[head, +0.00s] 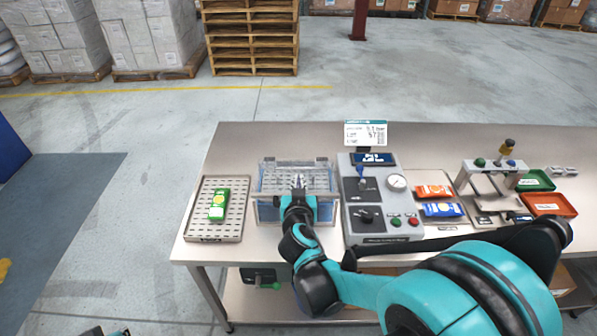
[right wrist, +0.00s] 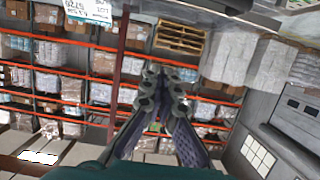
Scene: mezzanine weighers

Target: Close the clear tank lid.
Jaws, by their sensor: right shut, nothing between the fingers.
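The clear tank (head: 268,212) stands on the steel bench, with bluish transparent walls. Its clear lid (head: 318,178) shows as a greyish see-through panel at the top of the tank; its exact angle is hard to tell. My right gripper (head: 298,179) is over the middle of the tank, in front of or against the panel; contact cannot be told. Its arm covers part of the tank's front. In the right wrist view the same gripper (right wrist: 157,72) is shut and empty, its fingers together. The lid is not clear in that view.
Left of the tank, a perforated tray (head: 207,233) holds a green packet (head: 219,204). Close on the right is a grey control box (head: 378,228) with a gauge and buttons. Further right are orange and blue packets, a small stand (head: 496,168) and coloured bins.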

